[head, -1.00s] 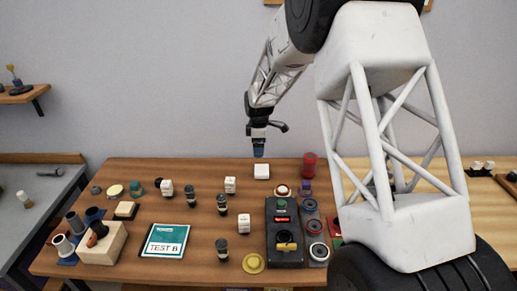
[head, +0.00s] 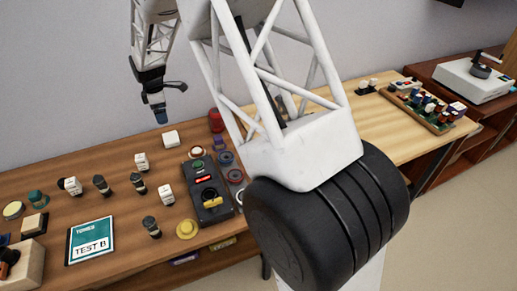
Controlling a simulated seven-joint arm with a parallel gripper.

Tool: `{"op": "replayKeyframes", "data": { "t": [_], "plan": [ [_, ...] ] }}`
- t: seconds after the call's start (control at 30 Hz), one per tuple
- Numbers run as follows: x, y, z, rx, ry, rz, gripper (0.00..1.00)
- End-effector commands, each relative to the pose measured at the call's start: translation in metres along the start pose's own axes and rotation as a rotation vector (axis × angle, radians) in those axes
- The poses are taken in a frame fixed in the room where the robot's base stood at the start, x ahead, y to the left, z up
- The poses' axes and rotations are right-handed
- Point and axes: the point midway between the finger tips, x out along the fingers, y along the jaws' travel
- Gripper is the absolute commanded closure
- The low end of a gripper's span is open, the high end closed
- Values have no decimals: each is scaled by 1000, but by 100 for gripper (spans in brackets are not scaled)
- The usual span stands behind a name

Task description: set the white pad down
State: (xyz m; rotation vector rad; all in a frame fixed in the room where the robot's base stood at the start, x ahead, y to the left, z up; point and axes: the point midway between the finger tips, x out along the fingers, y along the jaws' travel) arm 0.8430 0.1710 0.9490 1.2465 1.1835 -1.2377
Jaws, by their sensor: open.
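A plain white pad (head: 171,138) lies on the back part of the wooden table, left of the red cylinder. My gripper (head: 161,119) has a black body and blue fingertips that point down. It is open, and its tips appear a little above and left of the pad in the picture, with a small gap between them. Nothing shows between the fingers. The exact depth between tips and pad cannot be told from this one view.
Several white blocks and dark knobs stand on the wooden table (head: 125,210). A black control box (head: 207,192) with a red display is in front of the pad, and a red cylinder (head: 216,120) is right of it. A teal booklet (head: 90,241) lies front left.

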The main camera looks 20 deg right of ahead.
Motion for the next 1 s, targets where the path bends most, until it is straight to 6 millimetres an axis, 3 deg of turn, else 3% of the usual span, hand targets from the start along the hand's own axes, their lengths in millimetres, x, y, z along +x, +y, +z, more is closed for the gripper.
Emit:
{"op": "replayKeyframes", "data": {
  "t": [0.37,0.6,1.0],
  "plan": [
    [-73,-62,42,223,10,34,0],
    [-117,-113,70,391,21,58,0],
    [-173,-207,113,670,46,95,0]
  ]
}}
